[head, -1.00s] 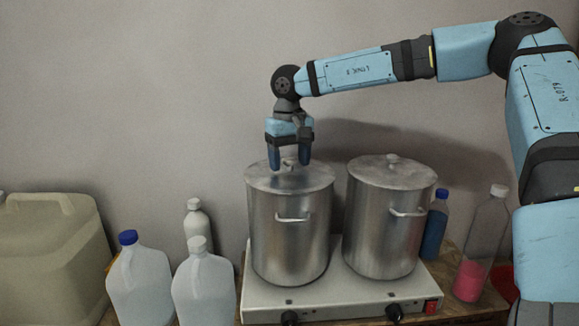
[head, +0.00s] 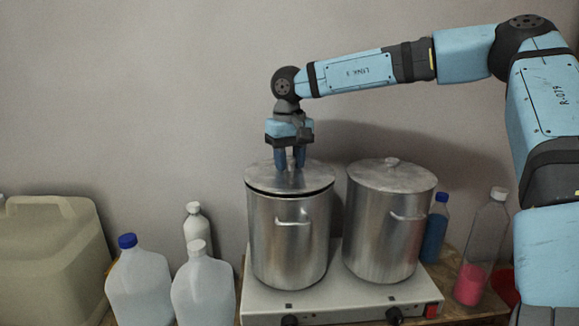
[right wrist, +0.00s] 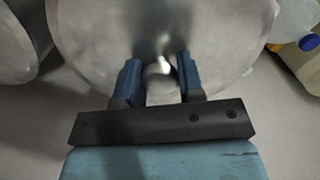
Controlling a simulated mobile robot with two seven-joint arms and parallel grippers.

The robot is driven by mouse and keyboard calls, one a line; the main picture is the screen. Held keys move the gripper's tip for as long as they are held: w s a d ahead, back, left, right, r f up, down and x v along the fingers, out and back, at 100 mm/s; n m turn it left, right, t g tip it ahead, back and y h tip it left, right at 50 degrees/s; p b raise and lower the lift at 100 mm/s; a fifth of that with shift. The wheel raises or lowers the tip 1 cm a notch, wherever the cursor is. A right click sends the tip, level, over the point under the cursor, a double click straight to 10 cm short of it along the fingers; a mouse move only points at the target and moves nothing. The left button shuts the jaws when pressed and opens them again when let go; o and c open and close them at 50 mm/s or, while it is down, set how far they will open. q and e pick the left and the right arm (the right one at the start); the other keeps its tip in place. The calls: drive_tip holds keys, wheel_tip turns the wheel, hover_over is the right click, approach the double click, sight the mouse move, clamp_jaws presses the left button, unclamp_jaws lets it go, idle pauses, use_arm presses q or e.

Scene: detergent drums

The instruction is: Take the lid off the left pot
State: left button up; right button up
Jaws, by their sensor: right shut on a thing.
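The left pot (head: 275,245) is a tall steel pot on the left side of the hob. Its round metal lid (head: 262,177) sits at its mouth, with a thin dark gap showing between lid and rim at the left and front. My right gripper (head: 291,164) points straight down and is shut on the lid's knob. In the right wrist view the knob (right wrist: 158,69) is between the two blue fingers of the gripper (right wrist: 159,64), above the lid (right wrist: 100,35). My left gripper is not in view.
The right pot (head: 385,235), lidded, stands close beside on the white hob (head: 335,285). White jugs (head: 140,280) and a large beige canister (head: 50,260) stand left. A blue bottle (head: 434,235) and a bottle with pink liquid (head: 470,285) stand right. The wall above is clear.

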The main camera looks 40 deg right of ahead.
sight(289, 158)
wheel_tip(289, 158, up, 19)
drive_tip(key=b, duration=0.2)
drive_tip(key=shift+b, duration=0.4)
